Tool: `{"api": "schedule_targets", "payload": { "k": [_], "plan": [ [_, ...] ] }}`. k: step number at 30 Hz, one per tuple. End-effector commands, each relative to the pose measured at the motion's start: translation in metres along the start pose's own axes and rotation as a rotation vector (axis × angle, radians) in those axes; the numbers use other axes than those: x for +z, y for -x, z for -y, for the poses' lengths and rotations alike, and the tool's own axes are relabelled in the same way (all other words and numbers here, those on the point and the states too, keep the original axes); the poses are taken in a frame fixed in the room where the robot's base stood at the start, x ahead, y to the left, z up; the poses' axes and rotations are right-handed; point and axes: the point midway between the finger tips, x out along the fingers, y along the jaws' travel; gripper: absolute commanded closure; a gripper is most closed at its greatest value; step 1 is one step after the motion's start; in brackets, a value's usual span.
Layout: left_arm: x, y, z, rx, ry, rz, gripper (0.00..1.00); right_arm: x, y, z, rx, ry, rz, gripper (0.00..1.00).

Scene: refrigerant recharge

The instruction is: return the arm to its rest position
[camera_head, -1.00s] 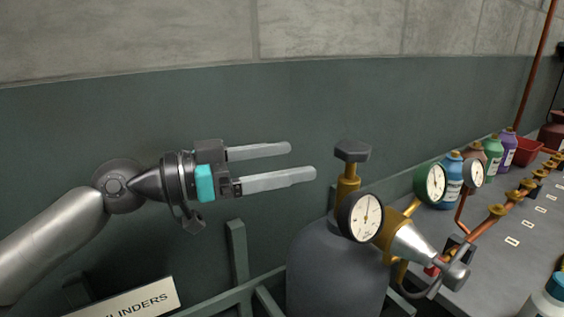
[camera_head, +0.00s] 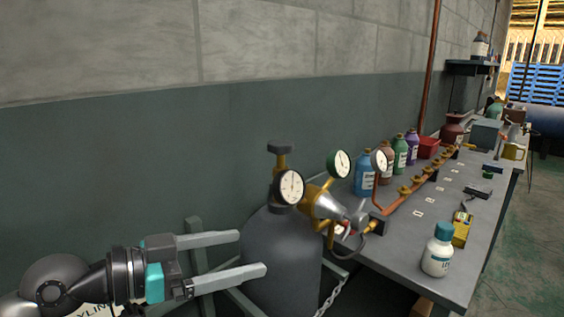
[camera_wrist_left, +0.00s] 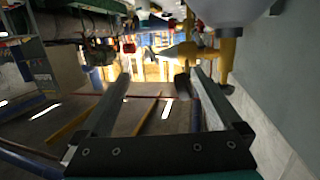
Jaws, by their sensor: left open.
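My left gripper (camera_head: 252,256) comes in from the lower left in the head view. Its two long fingers are apart with nothing between them. They point right, and in the picture the lower finger overlaps the grey gas cylinder (camera_head: 282,262); I cannot tell whether they touch. The cylinder stands upright with a dark valve knob (camera_head: 281,149), a round gauge (camera_head: 289,187) and a brass and silver regulator (camera_head: 325,203). In the left wrist view the fingers (camera_wrist_left: 150,82) are also spread and empty. My right gripper is in neither view.
A grey workbench (camera_head: 400,254) runs along the wall to the right. On it are a white bottle with a teal cap (camera_head: 438,250), coloured bottles (camera_head: 365,174), a copper manifold (camera_head: 405,196) and a yellow meter (camera_head: 462,230). A chain (camera_head: 331,292) hangs beside the cylinder.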

Motion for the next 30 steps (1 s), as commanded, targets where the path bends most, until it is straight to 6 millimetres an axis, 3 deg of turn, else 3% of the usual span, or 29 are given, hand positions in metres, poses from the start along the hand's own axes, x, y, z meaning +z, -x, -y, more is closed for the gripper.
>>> {"api": "schedule_targets", "payload": {
  "k": [1,4,8,13,18,21,29,30],
  "plan": [
    [0.018,-0.005,-0.009,0.004,0.012,0.034,0.01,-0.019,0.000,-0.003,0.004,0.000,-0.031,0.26],
    [0.056,-0.011,-0.023,-0.009,0.028,0.120,0.01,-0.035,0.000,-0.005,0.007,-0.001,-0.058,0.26],
    [0.112,-0.014,-0.042,-0.062,0.071,0.255,0.01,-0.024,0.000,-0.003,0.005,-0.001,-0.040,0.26],
    [0.182,0.000,-0.061,-0.190,0.164,0.453,0.01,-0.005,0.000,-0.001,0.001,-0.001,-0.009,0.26],
    [0.243,0.034,-0.080,-0.361,0.298,0.663,0.01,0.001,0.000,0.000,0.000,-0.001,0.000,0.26],
    [0.270,0.060,-0.092,-0.461,0.378,0.775,0.01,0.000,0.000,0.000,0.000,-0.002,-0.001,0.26],
    [0.316,0.130,-0.131,-0.700,0.577,1.034,0.01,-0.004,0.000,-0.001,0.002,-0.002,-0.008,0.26],
    [0.325,0.129,-0.128,-0.707,0.579,1.045,0.01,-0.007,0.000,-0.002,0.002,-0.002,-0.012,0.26]
  ]
}}
